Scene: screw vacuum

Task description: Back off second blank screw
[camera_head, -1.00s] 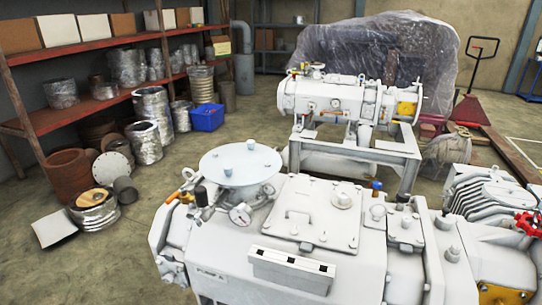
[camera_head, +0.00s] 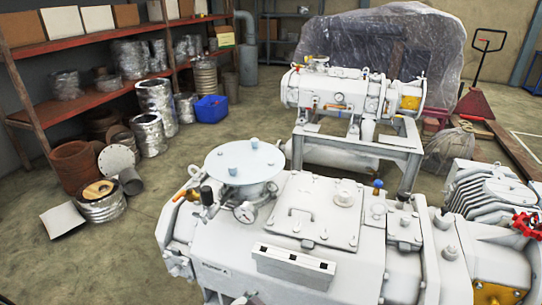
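A large white vacuum pump (camera_head: 215,260) fills the lower middle of the head view. On its top are a round flange cover (camera_head: 244,162) with pale blue screw-like knobs, a pressure gauge (camera_head: 245,212) and a square lid (camera_head: 318,213) with a handle. A white block with black marks (camera_head: 293,263) sits on its front edge. I cannot tell which fitting is the second blank screw. Neither of my grippers is in view.
A second white pump (camera_head: 345,93) stands on a grey frame behind. Shelves (camera_head: 90,103) with wrapped parts line the left, with a blue bin (camera_head: 210,109) on the floor nearby. A red pallet jack (camera_head: 474,103) and a motor with a red valve wheel (camera_head: 527,224) are at right.

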